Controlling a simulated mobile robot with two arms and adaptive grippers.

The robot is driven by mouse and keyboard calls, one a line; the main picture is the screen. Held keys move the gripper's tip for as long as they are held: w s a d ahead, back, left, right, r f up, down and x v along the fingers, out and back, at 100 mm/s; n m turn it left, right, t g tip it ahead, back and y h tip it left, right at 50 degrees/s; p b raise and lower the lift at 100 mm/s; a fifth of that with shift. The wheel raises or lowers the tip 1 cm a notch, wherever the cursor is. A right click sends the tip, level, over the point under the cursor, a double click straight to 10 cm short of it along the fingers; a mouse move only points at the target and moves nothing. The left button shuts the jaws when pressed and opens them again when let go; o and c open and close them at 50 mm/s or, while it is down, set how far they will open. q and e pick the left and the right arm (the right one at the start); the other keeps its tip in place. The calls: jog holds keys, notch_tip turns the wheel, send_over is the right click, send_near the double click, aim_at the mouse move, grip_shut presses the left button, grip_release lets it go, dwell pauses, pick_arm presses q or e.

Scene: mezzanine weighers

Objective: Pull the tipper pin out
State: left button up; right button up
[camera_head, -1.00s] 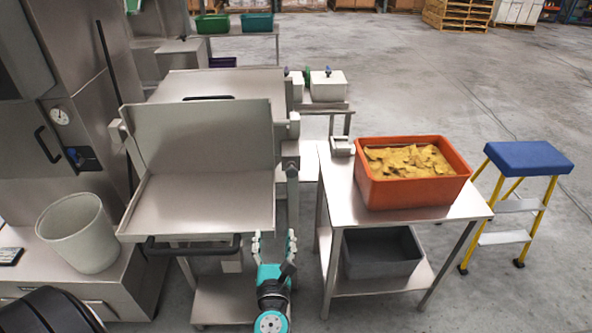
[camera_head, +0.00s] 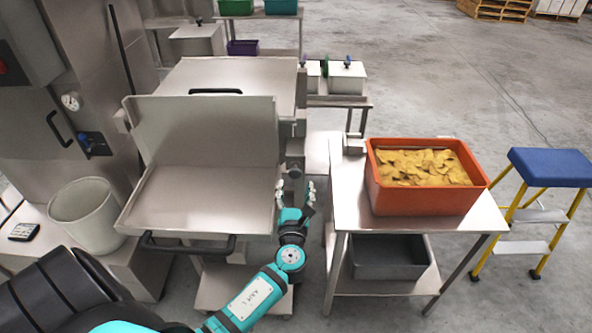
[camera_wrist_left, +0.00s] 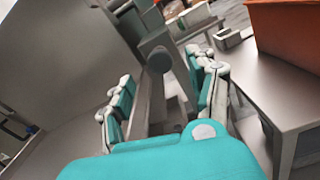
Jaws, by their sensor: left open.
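The tipper's steel tray (camera_head: 205,195) stands at the left of the head view, with a raised back plate and a black front handle (camera_head: 187,245). My left gripper (camera_head: 296,190) is open beside the tray's right edge, fingers pointing away from me. A round grey knob (camera_wrist_left: 160,60), which looks like the tipper pin, sits between the open fingertips in the left wrist view, apparently beyond them. In the head view a grey round part (camera_head: 294,171) shows just past the fingertips. Whether the fingers touch it I cannot tell. My right gripper is not in view.
A steel table (camera_head: 345,200) stands close right of my left arm, carrying an orange crate (camera_head: 415,202) of yellow chips, with a grey bin (camera_head: 385,260) below. A blue-topped step stool (camera_head: 550,165) is farther right. A pale bucket (camera_head: 85,220) stands left of the tray.

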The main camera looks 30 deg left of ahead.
aim_at(295, 174)
pick_arm(q)
jog(key=x, duration=0.6)
jog(key=shift+w+a, duration=0.2)
jog(key=shift+w, duration=0.15)
jog(key=c, duration=0.7)
grip_shut()
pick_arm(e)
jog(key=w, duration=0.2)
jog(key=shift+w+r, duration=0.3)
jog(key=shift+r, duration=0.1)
